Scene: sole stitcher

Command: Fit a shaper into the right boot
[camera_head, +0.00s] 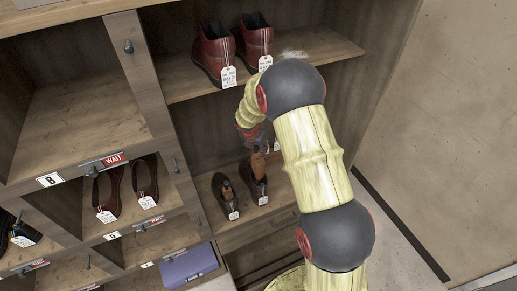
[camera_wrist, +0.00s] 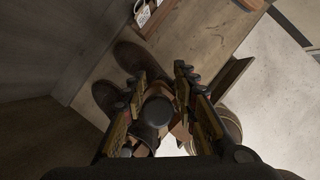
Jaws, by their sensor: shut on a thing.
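A pair of dark low boots stands on the lower shelf in the head view, the left boot (camera_head: 227,198) and the right boot (camera_head: 256,188), each with a white tag. A brown, wood-like shaper (camera_head: 258,162) rises at the right boot's opening; how deep it sits cannot be told. My gripper (camera_head: 250,136) is just above it, partly hidden by my arm. In the wrist view my gripper (camera_wrist: 163,84) is shut on a piece with a dark round end (camera_wrist: 158,110), apparently the shaper. Dark rounded boot parts (camera_wrist: 130,56) show beyond the left finger.
Red boots (camera_head: 230,50) with tags stand on the upper shelf (camera_head: 318,48), close above my arm. Open floor (camera_head: 400,225) lies at the right.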

